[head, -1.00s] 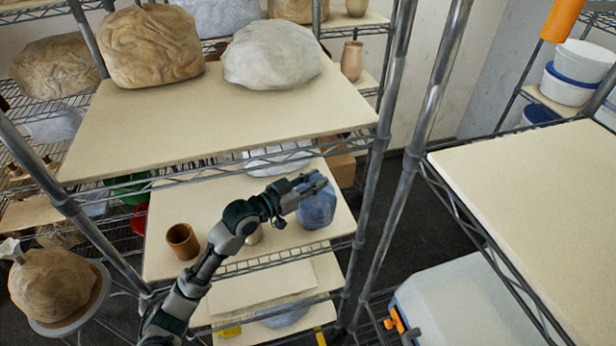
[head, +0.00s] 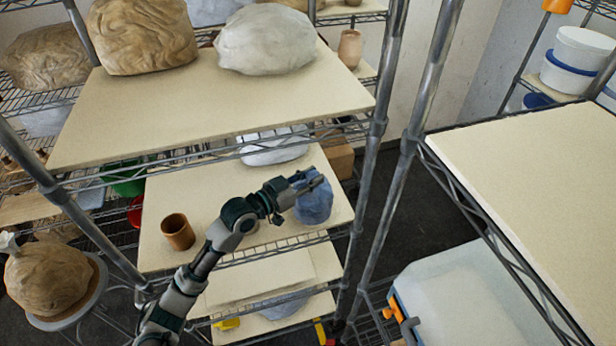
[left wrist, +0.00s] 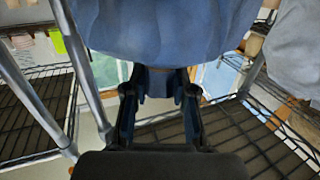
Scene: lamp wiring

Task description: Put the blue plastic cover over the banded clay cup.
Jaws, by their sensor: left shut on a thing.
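The blue plastic cover (head: 314,206) hangs crumpled at the right end of the middle shelf board. My left gripper (head: 306,181) is shut on its top. In the left wrist view the cover (left wrist: 170,28) fills the top, just beyond my gripper fingers (left wrist: 160,92). Whether its lower edge touches the board is unclear. A brown clay cup (head: 178,232) stands upright and uncovered at the left of the same board, apart from the cover. Its bands are too small to make out. A second small pale object (head: 250,226) is mostly hidden behind my left arm. My right gripper is out of view.
The upper shelf board (head: 215,110) overhangs the back of the middle board (head: 285,228). It carries wrapped lumps (head: 142,38). A metal post (head: 372,150) stands right of the cover. A white wrapped lump (head: 273,146) lies behind. The board between cup and arm is bare.

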